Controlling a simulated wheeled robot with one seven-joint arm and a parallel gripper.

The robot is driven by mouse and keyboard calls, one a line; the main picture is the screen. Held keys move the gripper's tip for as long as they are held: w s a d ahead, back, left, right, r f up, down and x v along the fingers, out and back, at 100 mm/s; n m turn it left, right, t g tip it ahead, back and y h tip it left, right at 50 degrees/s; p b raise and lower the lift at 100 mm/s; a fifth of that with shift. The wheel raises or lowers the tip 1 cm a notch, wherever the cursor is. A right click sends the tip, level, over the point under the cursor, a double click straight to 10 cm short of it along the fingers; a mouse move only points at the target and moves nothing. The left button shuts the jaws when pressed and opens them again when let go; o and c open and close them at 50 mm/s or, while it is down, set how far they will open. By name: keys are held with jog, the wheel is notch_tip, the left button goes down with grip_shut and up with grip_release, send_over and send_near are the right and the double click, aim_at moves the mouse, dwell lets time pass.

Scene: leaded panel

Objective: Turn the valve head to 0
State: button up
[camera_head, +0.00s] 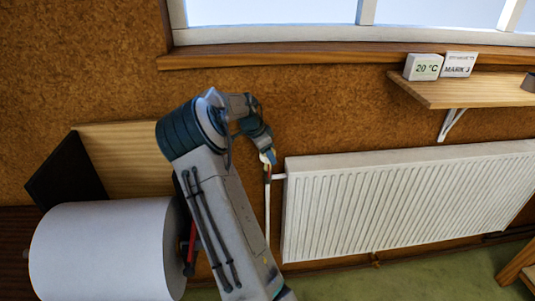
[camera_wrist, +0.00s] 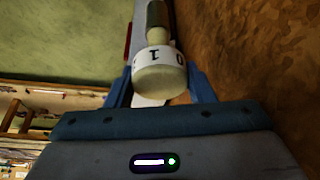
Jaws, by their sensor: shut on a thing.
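The valve head (camera_wrist: 160,78) is a cream, round knob with a white number band. It fills the middle of the wrist view. The digit 1 shows near the middle of the band and a 0 near its right edge. My gripper (camera_wrist: 162,88) has its blue fingers on both sides of the knob and is shut on it. In the head view my gripper (camera_head: 267,157) is at the upper left end of the white radiator (camera_head: 400,200), by the pipe. There the valve head is small and mostly hidden by my gripper. I cannot make out a pointer mark.
A wooden shelf (camera_head: 465,92) at the upper right carries a 20 °C display (camera_head: 423,67) and a card (camera_head: 459,64) reading MARK with an unclear digit. A window sill (camera_head: 300,56) runs above. The cork wall is close beside the valve.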

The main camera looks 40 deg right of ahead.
jog(key=n+t+b, duration=0.1)
jog(key=n+b, duration=0.2)
jog(key=shift+f, duration=0.15)
jog(key=n+t+b, duration=0.1)
jog(key=n+b, duration=0.1)
jog(key=shift+n, duration=0.3)
jog(key=n+t+b, duration=0.1)
jog(key=n+b, duration=0.1)
jog(key=n, duration=0.1)
jog(key=n+t+y+b, duration=0.1)
jog(key=n+b, duration=0.1)
jog(key=n, duration=0.1)
jog(key=shift+d, duration=0.1)
jog(key=n+y+b, duration=0.1)
jog(key=n, duration=0.2)
jog(key=n+t+y+b, duration=0.1)
jog(key=n, duration=0.4)
jog(key=n+y, duration=0.2)
jog(key=n, duration=0.1)
jog(key=shift+r+n, duration=0.25)
jog(key=shift+n, duration=0.05)
jog(key=o, duration=1)
jog(key=shift+c, duration=0.2)
